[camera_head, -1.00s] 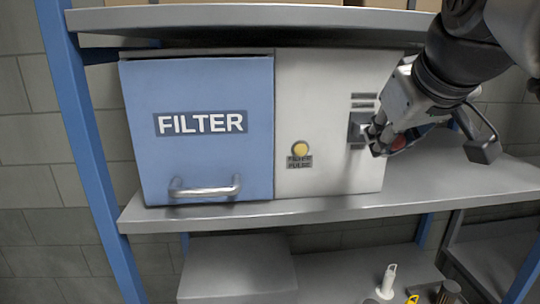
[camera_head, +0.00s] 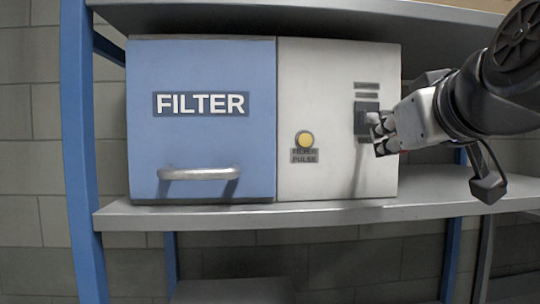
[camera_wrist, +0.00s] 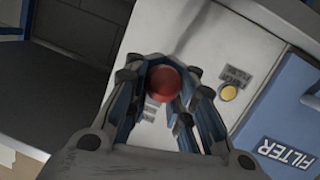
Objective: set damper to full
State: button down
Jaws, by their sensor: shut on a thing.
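The damper control is a dark plate (camera_head: 366,108) on the right part of the white panel, with small dark labels above and below it. My gripper (camera_head: 382,136) is at the lower right of this plate, reaching in from the right. In the wrist view, a round red knob (camera_wrist: 163,84) sits between the fingers of my gripper (camera_wrist: 160,95), which are closed around it. The knob is hidden behind the fingers in the head view. The lever behind the knob and the label wording cannot be made out.
A blue filter door (camera_head: 205,135) with a metal handle (camera_head: 199,173) is left of the white panel. A yellow button (camera_head: 304,139) is on the panel, left of my gripper. The unit stands on a grey shelf (camera_head: 300,214), with another shelf (camera_head: 320,16) close above.

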jog(key=shift+w+f+b, duration=0.2)
jog(key=shift+f+b, duration=0.3)
jog(key=shift+f, duration=0.1)
jog(key=c, duration=1.5)
grip_release()
jog(key=shift+r, duration=0.1)
jog(key=shift+o, duration=0.2)
jog(key=shift+r, duration=0.1)
notch_tip(320, 180, up, 10)
jog(key=shift+f, duration=0.1)
